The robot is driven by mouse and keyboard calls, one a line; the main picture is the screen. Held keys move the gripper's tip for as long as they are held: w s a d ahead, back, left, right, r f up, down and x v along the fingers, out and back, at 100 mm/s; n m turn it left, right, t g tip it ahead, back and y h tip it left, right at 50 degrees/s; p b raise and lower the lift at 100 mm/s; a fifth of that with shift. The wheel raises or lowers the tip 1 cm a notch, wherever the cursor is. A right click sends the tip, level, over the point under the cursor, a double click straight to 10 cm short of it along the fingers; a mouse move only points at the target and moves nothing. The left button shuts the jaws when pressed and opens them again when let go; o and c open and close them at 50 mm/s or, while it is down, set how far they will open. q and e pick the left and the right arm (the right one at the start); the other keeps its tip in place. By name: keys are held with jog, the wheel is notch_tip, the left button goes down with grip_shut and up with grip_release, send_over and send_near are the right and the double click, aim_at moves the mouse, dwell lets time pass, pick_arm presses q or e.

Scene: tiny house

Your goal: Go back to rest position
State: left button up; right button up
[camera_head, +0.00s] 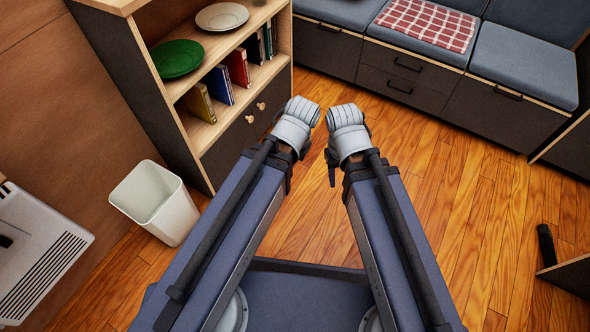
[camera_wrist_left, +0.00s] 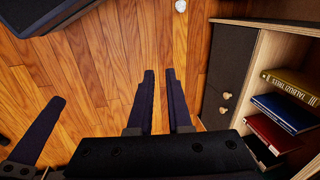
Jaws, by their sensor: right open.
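My two arms reach forward side by side in the head view. My right gripper (camera_head: 332,166) shows only as a small dark part below the grey wrist; most of it is hidden. My left gripper is largely hidden there by its own wrist. In the left wrist view, the two dark fingers of my left gripper (camera_wrist_left: 160,74) stand apart with bare floor between them, holding nothing. No object shows in either gripper.
A bookshelf (camera_head: 213,127) with plates and books stands close to my left arm. A white bin (camera_head: 178,217) is on the floor at left. Grey-cushioned bench seating (camera_head: 525,65) lines the back. The wooden floor (camera_head: 470,210) at right is mostly clear.

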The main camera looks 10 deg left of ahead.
pick_arm(q)
jog(key=s+d, duration=0.2)
jog(key=d, duration=0.1)
jog(key=shift+s+f+g+h, duration=0.15)
jog(key=shift+s+g+h, duration=0.05)
jog(key=shift+g+h, duration=0.2)
notch_tip(320, 180, up, 30)
jog(key=p, duration=3)
